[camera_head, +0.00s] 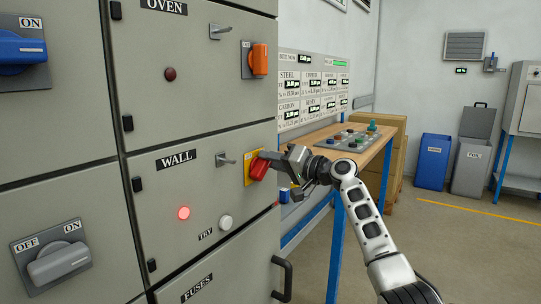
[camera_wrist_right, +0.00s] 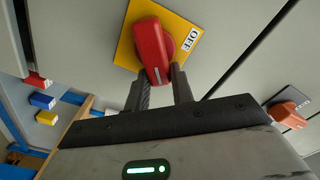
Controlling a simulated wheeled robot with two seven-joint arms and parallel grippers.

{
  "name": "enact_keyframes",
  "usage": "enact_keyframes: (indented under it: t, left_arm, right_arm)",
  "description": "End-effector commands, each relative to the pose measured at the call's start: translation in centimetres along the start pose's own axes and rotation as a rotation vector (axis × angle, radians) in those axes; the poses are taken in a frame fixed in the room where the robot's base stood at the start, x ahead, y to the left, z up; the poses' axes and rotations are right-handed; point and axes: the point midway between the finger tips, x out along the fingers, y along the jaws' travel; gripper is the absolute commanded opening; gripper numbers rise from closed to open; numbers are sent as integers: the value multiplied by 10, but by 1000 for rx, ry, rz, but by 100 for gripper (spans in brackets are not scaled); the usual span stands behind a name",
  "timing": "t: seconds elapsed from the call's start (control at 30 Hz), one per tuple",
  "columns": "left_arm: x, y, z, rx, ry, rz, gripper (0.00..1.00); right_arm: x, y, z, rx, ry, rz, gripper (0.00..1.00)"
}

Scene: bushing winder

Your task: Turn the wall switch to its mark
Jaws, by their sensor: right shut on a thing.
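The wall switch is a red rotary handle (camera_head: 259,171) on a yellow plate (camera_head: 247,170), on the grey panel marked WALL (camera_head: 175,159). In the right wrist view the red handle (camera_wrist_right: 149,42) stands out from its yellow plate (camera_wrist_right: 124,50), with a white OFF label (camera_wrist_right: 193,39) at the plate's right edge. The handle's white line points down toward my gripper, not at OFF. My right gripper (camera_wrist_right: 161,76) has its two fingers on either side of the handle's end, shut on it. It also shows in the head view (camera_head: 270,160). My left gripper is out of view.
On the WALL panel are a lit red lamp (camera_head: 184,213), a white TRY button (camera_head: 226,222) and a metal latch (camera_head: 226,160). An orange OVEN switch (camera_head: 259,59) sits above. A wooden bench (camera_head: 372,153) stands right of the cabinet, close behind my right arm.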

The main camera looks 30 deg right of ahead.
Motion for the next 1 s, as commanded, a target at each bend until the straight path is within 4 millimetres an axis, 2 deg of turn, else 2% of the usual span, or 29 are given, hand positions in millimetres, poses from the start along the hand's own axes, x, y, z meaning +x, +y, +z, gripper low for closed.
enact_keyframes:
  t: [0.5,0.7,1.0]
  left_arm:
    - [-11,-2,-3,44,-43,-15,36]
    - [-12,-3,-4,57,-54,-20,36]
    - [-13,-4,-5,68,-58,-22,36]
  right_arm:
    - [0,11,3,462,-3,3,1]
    - [0,14,5,583,-3,3,1]
    - [0,17,7,673,-2,2,1]
